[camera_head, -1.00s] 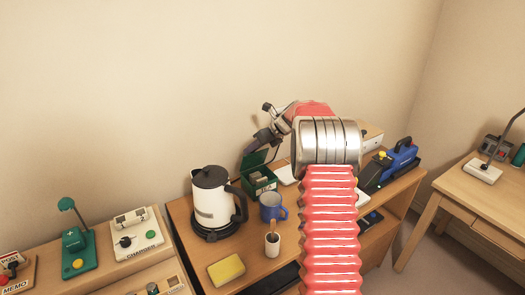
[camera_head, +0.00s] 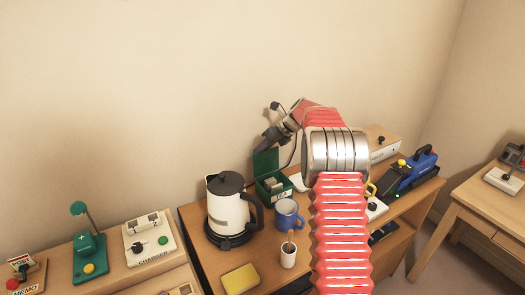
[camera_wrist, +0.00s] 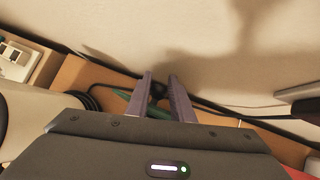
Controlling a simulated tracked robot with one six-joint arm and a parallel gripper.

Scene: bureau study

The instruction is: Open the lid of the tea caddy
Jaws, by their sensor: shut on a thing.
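The tea caddy (camera_head: 274,192) is a small green box on the wooden desk, between the kettle and my arm. Its green lid (camera_head: 266,163) stands raised at the back, and pale packets show inside the box. My gripper (camera_head: 262,147) is at the top edge of the lid. In the wrist view my gripper (camera_wrist: 160,86) has its two grey fingers around a small dark knob (camera_wrist: 158,92), with a strip of the green lid (camera_wrist: 124,95) beside them. The exact contact is small and partly hidden by the fingers.
A white and black kettle (camera_head: 226,205) stands close left of the caddy. A blue mug (camera_head: 287,214) and a white cup (camera_head: 288,256) stand in front. A yellow sponge (camera_head: 240,279) lies nearer. The wall is close behind. Blue equipment (camera_head: 412,170) stands at right.

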